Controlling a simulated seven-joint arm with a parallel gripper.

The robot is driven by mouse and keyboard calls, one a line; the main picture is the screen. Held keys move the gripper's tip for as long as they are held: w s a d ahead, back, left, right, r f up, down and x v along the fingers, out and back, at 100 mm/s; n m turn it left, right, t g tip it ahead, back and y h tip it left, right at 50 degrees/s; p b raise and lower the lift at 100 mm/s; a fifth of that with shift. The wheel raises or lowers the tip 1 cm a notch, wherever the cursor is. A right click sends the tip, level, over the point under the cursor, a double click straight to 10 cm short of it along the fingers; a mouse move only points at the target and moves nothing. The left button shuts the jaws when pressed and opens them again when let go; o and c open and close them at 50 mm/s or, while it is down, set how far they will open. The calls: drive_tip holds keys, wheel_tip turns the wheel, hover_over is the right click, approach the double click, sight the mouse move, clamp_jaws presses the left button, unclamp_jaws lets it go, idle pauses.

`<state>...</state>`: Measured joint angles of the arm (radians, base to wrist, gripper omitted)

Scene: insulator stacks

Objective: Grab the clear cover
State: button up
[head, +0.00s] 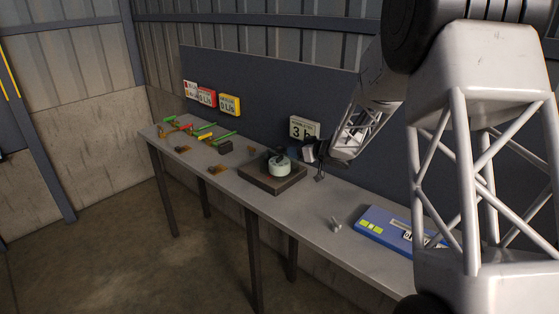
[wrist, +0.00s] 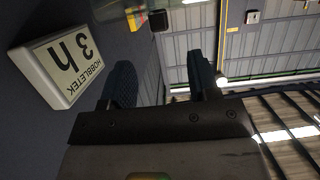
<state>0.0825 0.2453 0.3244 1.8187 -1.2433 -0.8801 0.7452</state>
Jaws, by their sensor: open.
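I cannot make out a clear cover for certain in either view. A pale greenish round piece (head: 279,168) with a dark top sits on a dark square base (head: 272,179) on the bench; whether any part of it is a clear cover I cannot tell. My gripper (head: 312,151) is just right of and behind this piece, above the bench by the back panel. In the wrist view my gripper (wrist: 164,80) has its two dark fingers spread apart, with nothing between them.
Green and orange-handled tools (head: 190,130) lie at the bench's far left. A blue case (head: 385,229) lies at right. The bench front (head: 300,210) is mostly clear.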

sight(282, 148)
drive_tip(key=shift+x, duration=1.3)
drive_tip(key=shift+f, duration=0.1)
drive_tip(key=shift+x, duration=2.55)
clamp_jaws()
